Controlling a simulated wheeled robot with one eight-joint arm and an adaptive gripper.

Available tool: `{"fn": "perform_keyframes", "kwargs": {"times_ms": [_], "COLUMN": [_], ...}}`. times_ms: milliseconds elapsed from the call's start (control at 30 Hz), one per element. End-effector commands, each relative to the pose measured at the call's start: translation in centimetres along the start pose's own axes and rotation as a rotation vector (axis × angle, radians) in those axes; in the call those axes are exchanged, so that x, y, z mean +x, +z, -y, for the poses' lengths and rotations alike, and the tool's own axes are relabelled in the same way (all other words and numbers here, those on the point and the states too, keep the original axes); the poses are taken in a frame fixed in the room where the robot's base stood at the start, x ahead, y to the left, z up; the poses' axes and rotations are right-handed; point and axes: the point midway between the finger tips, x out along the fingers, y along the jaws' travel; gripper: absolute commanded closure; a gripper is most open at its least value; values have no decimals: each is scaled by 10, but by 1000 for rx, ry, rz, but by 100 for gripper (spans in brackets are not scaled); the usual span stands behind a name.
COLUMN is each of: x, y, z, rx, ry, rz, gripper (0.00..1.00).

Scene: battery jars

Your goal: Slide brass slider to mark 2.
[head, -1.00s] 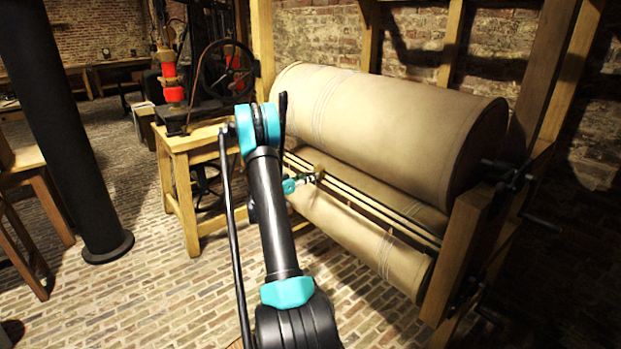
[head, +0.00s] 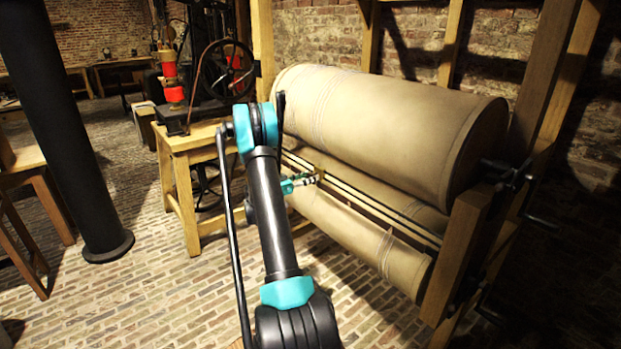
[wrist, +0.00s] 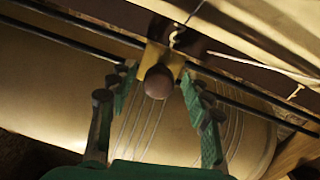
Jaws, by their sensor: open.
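The brass slider (wrist: 153,57) sits on two dark parallel rods in the wrist view, with a round brown knob (wrist: 158,83) facing me. My gripper (wrist: 157,77) is open, with one green finger on each side of the knob. Gaps show between the knob and both fingers, so it is not gripped. No mark numbers are readable, so I cannot tell which mark the slider is at.
A large canvas-covered roller (head: 390,125) is above the rails (head: 385,205), and a lower roller (head: 360,235) is below. A wooden post (head: 460,255) with cranks stands at the right. A wooden table (head: 190,150) stands behind my arm. Brick floor is open in front.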

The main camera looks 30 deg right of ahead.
Motion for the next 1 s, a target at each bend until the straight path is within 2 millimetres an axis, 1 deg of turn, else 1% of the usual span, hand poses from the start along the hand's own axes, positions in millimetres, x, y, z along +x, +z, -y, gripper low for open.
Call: {"fn": "perform_keyframes", "kwargs": {"times_ms": [300, 400, 500, 600, 700, 1000], "x": [-63, -81, -95, -104, -108, -109], "y": [0, 0, 0, 0, 0, 0], "z": [1, 1, 0, 0, 0, 0], "rx": [0, 0, 0, 0, 0, 0], "ry": [-4, -4, -3, -2, -1, -1], "rz": [-1, 0, 0, 0, 0, 0], "gripper": [51, 51, 51, 51, 51, 51]}}
